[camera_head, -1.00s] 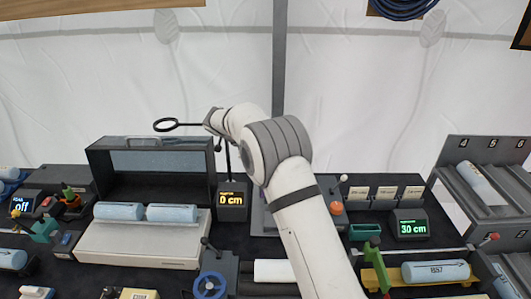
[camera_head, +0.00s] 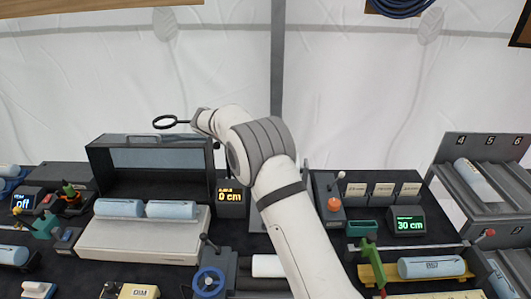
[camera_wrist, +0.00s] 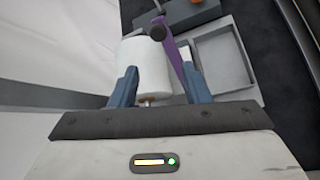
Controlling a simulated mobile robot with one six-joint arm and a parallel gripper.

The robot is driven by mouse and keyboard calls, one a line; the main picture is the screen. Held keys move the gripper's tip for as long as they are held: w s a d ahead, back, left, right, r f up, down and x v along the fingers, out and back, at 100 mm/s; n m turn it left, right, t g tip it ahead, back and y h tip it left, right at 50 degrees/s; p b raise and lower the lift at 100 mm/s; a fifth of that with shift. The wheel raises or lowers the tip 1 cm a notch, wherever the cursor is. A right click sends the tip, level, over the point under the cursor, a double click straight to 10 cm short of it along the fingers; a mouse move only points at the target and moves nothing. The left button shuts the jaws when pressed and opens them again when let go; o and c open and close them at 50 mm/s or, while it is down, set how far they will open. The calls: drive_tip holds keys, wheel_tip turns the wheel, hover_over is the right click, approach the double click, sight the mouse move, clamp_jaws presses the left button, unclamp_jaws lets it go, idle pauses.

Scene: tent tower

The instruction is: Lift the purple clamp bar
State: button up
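The purple clamp bar (camera_wrist: 173,50) shows in the wrist view as a thin bar with a dark round knob at its far end. It runs between my gripper's two blue fingers, nearer the right one. My gripper (camera_wrist: 158,68) is open, with its fingers well apart. A white roll (camera_wrist: 146,68) lies beyond and between the fingers, beside the bar. I cannot tell how far above the bar the fingertips are. In the head view my arm hides the gripper and the bar.
A grey tray (camera_wrist: 224,60) lies right of the bar. The table is crowded.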

wheel_tip(320, 180, up, 10)
drive_tip(key=b, duration=0.2)
idle(0.4)
